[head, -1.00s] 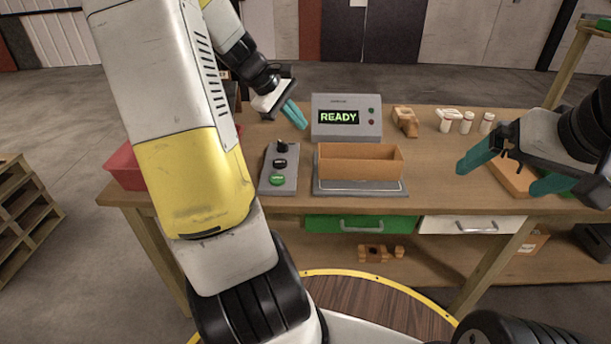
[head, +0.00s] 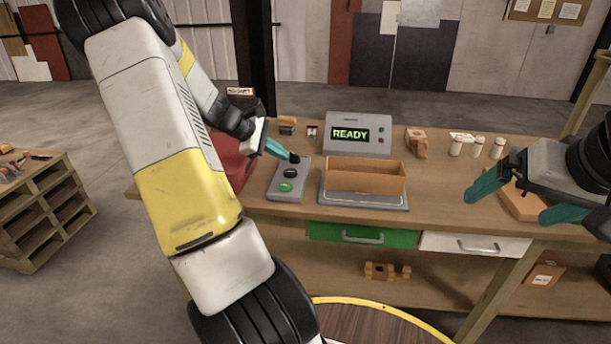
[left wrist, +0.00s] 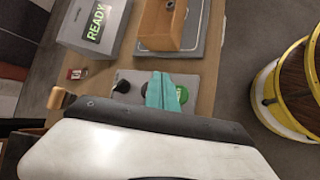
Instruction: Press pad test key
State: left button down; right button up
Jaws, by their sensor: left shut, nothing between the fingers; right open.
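A grey key panel (head: 281,196) lies on the workbench left of the pad. It carries a green key (head: 286,187) at its near end, a black key (head: 290,173) in the middle and a dark knob, seen in the left wrist view (left wrist: 122,86), at its far end. My left gripper (head: 296,158) is shut and empty, its teal fingers angled down over the panel's far part; they also show in the left wrist view (left wrist: 160,92), partly covering the middle key. Contact cannot be told. My right gripper (head: 508,200) is open and empty at the right.
A grey detector box (head: 357,119) with a screen reading READY stands behind. White bottles (head: 478,147) and a wooden block (head: 417,143) stand at the back right. A red bin (head: 232,150) is behind my left arm.

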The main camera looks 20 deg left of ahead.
aim_at(282, 186)
pick_arm(q)
jog(key=shift+f, duration=3.8)
jog(key=shift+f, duration=0.1)
jog(key=shift+f, duration=0.3)
jog(key=shift+f, duration=0.45)
jog(key=shift+r, duration=0.85)
jog(key=shift+r, duration=0.1)
jog(key=shift+r, duration=2.45)
